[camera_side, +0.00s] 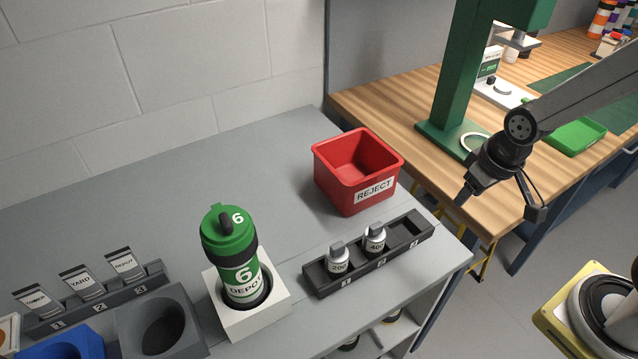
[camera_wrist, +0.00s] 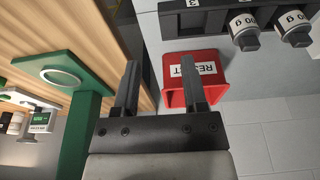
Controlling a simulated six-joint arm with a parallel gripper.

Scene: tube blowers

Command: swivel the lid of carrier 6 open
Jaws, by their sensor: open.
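Carrier 6 (camera_side: 240,272) is a green and black cylinder marked "6" and "DEPOT". It stands upright in a white square holder (camera_side: 228,317) on the grey bench. Its green lid (camera_side: 222,236), also marked 6, sits on top and covers the carrier's mouth. The carrier is not in the wrist view.
A red REJECT bin (camera_side: 345,190) stands behind a black rack (camera_side: 325,290) with two weights. A card rack (camera_side: 95,300), a grey holder (camera_side: 125,330) and a blue holder (camera_side: 55,347) lie left of the carrier. A green stand (camera_side: 460,90) rises from the wooden bench.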

